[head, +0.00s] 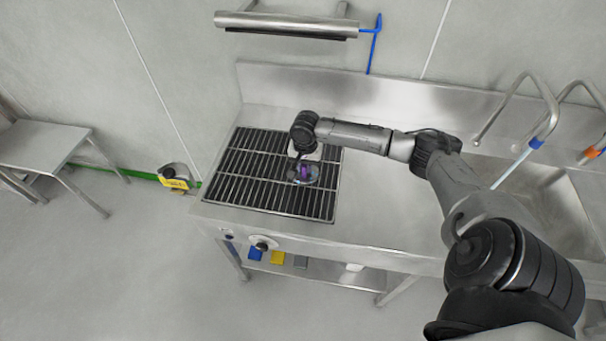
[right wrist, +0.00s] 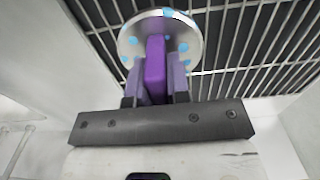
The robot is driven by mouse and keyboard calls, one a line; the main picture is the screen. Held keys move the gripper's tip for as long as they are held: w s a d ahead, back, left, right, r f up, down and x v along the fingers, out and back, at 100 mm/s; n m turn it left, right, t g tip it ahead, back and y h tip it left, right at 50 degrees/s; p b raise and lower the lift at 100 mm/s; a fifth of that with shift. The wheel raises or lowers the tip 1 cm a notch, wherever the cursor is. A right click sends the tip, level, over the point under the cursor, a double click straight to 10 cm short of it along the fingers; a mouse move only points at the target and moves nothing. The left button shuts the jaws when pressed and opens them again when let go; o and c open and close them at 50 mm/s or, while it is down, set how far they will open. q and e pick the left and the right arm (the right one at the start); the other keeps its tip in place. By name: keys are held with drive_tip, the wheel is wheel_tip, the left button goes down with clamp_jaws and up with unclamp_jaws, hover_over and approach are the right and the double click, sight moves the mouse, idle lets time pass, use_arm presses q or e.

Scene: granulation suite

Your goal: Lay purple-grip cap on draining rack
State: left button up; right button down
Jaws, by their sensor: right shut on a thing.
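The purple-grip cap (head: 304,174) is a round metal disc with light blue spots and a purple grip. In the right wrist view the cap's disc (right wrist: 130,42) shows beyond the fingers. My right gripper (right wrist: 155,85) is shut on its purple grip (right wrist: 155,62). In the head view my right gripper (head: 300,170) is over the draining rack (head: 245,170), a dark slatted grid set in the steel counter. I cannot tell whether the cap touches the slats. My left gripper is not in view.
A steel sink (head: 555,190) lies at the right of the counter. A wall rail (head: 285,24) runs above. Blue, yellow and grey items (head: 277,257) sit on the shelf below. The rack's left part is clear. A side table (head: 35,145) stands far left.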

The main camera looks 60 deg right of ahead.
sight(303, 174)
drive_tip(key=shift+w+a+f, duration=0.1)
drive_tip(key=shift+w+f, duration=0.05)
drive_tip(key=shift+w, duration=0.2)
drive_tip(key=shift+f, duration=2.05)
drive_tip(key=c, duration=1.1)
unclamp_jaws()
drive_tip(key=shift+f, duration=0.1)
